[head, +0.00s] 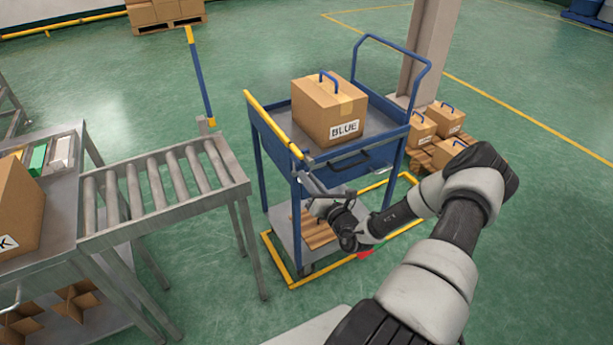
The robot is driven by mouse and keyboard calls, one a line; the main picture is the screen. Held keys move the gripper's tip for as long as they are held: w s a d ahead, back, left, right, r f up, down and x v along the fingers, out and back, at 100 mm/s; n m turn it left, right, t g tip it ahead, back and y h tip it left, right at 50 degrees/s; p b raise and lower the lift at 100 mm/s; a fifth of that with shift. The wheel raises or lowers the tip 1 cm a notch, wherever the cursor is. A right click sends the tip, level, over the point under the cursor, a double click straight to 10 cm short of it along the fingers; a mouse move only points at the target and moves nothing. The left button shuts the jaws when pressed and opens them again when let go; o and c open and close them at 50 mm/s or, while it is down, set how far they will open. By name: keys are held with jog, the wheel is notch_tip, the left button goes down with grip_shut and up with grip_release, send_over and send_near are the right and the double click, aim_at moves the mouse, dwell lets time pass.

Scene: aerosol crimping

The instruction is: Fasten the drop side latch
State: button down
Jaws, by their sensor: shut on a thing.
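The blue cart (382,146) stands right of the roller table, with a box marked BLUE (328,108) on its top deck. Its drop side (272,122), with a yellow top rail, is up along the cart's left edge. My gripper (311,183) is at the cart's near left corner, just below the end of the yellow rail. It is shut on the latch there. The latch itself is small and mostly hidden by the fingers, so its exact position cannot be told.
A roller conveyor (160,187) stands left of the cart, with a narrow gap between. Boxes on a pallet (446,118) and a grey column (430,50) stand behind right. A yellow floor frame surrounds the cart.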

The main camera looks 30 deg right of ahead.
jog(key=r+m+p, duration=0.1)
jog(key=m+p, duration=0.1)
jog(key=m, duration=0.2)
jog(key=a+r+m+p, duration=0.1)
jog(key=m+p, duration=0.1)
jog(key=m, duration=0.2)
jog(key=a+r+m+p, duration=0.1)
jog(key=m+p, duration=0.1)
jog(key=m, duration=0.2)
jog(key=shift+s+a+r+p, duration=0.1)
jog(key=shift+a+r+p, duration=0.05)
jog(key=shift+r+p, duration=0.25)
jog(key=shift+m, duration=0.3)
jog(key=c, duration=1.7)
grip_release()
jog(key=shift+r, duration=0.1)
jog(key=shift+c, duration=0.2)
jog(key=s, duration=1.7)
jog(key=shift+s+d, duration=0.2)
jog(key=shift+d, duration=0.1)
